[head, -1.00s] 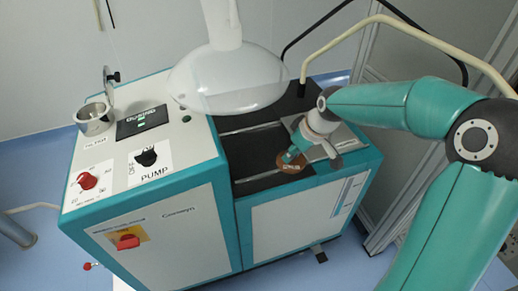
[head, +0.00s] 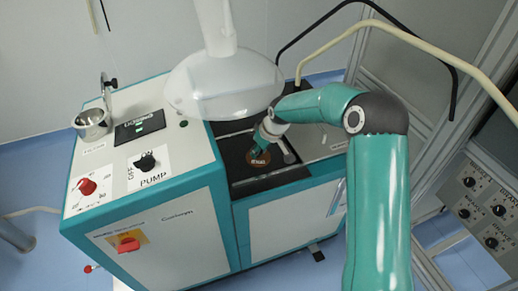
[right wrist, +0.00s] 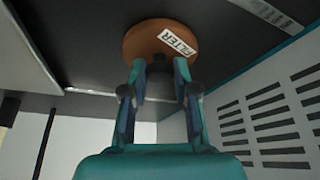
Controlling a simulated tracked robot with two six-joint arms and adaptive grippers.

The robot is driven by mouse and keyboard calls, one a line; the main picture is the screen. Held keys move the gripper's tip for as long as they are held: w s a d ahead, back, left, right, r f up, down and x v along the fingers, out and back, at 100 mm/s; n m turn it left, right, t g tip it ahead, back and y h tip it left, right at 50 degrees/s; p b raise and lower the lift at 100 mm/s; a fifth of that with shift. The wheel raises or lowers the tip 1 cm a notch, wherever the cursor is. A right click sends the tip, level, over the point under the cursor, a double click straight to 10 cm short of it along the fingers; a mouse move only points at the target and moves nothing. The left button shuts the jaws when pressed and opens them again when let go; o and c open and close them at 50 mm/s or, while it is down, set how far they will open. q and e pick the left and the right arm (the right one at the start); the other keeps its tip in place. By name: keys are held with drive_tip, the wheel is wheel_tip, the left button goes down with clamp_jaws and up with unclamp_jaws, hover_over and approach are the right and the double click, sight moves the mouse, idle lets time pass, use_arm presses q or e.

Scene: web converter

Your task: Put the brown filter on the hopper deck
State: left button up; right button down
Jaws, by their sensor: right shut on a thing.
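The brown filter (head: 259,158) is a round disc with a white label; it also shows in the right wrist view (right wrist: 146,44), its label reading "FILTER". In the head view the filter is over the black hopper deck (head: 243,178), below the translucent hopper dome. I cannot tell whether the disc touches the deck or hovers just above it. My left gripper is not in view.
The translucent dome (head: 223,85) hangs close to the left of my right arm. The taller machine block (head: 155,220), with a metal cup (head: 92,124), pump switch and red knobs, borders the deck on the left. A beige curved tube (head: 410,38) arches behind my arm.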

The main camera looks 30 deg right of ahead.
sight(266, 163)
drive_tip(key=c, duration=0.9)
unclamp_jaws()
drive_tip(key=shift+s+r, duration=0.1)
drive_tip(key=shift+r, duration=0.05)
drive_tip(key=v, duration=0.7)
drive_tip(key=shift+r+b, duration=0.1)
drive_tip(key=shift+b, duration=0.2)
drive_tip(key=shift+s, duration=0.2)
